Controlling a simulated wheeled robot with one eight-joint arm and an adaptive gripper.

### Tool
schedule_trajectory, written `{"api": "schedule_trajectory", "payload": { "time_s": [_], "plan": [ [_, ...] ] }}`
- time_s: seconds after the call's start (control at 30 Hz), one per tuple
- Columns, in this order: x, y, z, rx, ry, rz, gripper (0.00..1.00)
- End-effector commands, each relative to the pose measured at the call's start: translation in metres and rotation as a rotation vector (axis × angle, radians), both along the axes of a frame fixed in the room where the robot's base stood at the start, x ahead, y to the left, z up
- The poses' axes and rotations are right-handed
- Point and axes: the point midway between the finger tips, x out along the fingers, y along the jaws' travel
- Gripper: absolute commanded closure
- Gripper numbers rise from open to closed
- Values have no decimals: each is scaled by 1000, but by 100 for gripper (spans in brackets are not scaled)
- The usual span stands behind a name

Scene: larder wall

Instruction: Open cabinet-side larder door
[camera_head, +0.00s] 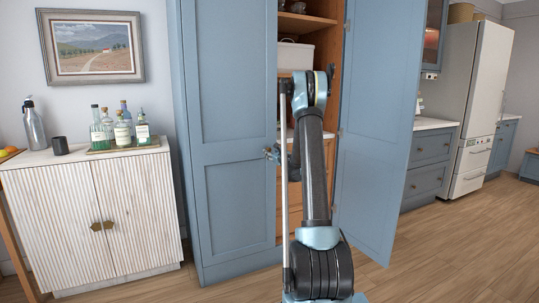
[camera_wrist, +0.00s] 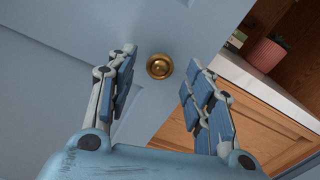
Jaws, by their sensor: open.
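The cabinet-side larder door (camera_head: 228,125) is the tall blue panelled left door, and it looks shut. Its round brass knob (camera_wrist: 159,66) shows in the wrist view near the door's edge. My gripper (camera_wrist: 160,74) is open, with one finger on each side of the knob in the picture. No finger visibly touches it, and I cannot tell how much depth lies between them. In the head view my gripper (camera_head: 271,153) is small and partly hidden beside my arm, at the door's right edge.
The right larder door (camera_head: 375,125) stands wide open, showing wooden shelves and a white box (camera_head: 294,55). In the wrist view a pink pot (camera_wrist: 266,54) stands on a pale shelf (camera_wrist: 265,92) above wooden drawers. A white sideboard (camera_head: 95,215) stands left; floor (camera_head: 450,250) is clear right.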

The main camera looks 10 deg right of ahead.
Motion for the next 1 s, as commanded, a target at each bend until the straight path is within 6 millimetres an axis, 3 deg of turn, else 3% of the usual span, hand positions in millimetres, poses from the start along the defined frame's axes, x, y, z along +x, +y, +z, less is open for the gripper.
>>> {"api": "schedule_trajectory", "payload": {
  "time_s": [0.2, 0.57, 0.8, 1.0],
  "plan": [
    [20, 7, 0, 0, 0, 1, 53],
    [24, 8, 0, 0, 0, 1, 53],
    [24, 8, 0, 0, 0, 1, 100],
    [24, 6, 0, 0, 0, -3, 100]
  ]
}}
